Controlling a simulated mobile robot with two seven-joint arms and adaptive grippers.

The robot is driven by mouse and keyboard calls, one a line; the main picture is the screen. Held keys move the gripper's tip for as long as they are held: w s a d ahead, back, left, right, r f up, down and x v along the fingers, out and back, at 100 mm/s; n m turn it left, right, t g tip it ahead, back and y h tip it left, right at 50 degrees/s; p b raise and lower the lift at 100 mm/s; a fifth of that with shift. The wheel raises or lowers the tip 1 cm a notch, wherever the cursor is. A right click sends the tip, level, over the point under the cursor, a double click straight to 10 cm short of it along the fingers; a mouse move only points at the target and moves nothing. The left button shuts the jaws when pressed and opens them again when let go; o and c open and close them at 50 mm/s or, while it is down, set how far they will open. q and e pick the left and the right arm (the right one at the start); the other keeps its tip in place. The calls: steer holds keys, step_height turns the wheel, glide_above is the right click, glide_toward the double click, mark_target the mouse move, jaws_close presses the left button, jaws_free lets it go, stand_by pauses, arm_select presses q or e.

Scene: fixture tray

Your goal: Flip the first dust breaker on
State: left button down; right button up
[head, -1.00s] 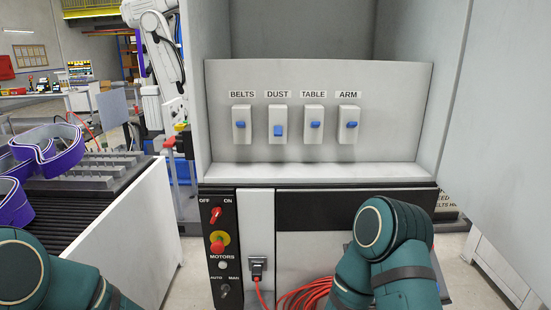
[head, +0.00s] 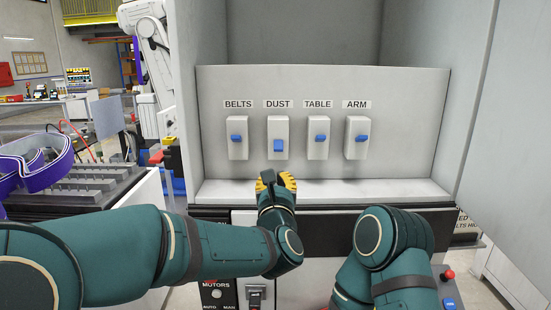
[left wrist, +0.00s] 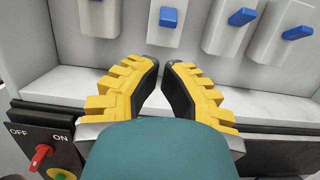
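The DUST breaker (head: 278,131) is a pale box on the upright panel under its label, second from the left. Its blue toggle (head: 278,146) sits lower than the other three toggles. In the left wrist view the DUST toggle (left wrist: 168,17) is at the top middle, ahead of the fingertips. My left gripper (head: 276,178) is just below the DUST breaker, in front of the ledge, apart from the toggle. Its yellow-and-black fingers (left wrist: 161,68) are parted with a gap and nothing between them. My right gripper is out of view; only my right arm shows.
The BELTS breaker (head: 237,138), TABLE breaker (head: 318,138) and ARM breaker (head: 356,138) stand on either side of DUST. A grey ledge (head: 400,189) runs below the panel. Cabinet walls close in both sides. A red rotary switch (left wrist: 41,154) is at lower left.

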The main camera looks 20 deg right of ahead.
mark_target(275, 157)
arm_select(q)
steer(key=shift+w, duration=0.1)
steer(key=p+x, duration=0.1)
steer(key=x, duration=0.9)
steer(key=shift+f, duration=0.1)
steer(key=shift+p, duration=0.3)
steer(key=shift+s+g+p, duration=0.2)
steer(key=shift+g+p, duration=0.2)
steer(key=shift+p, duration=0.1)
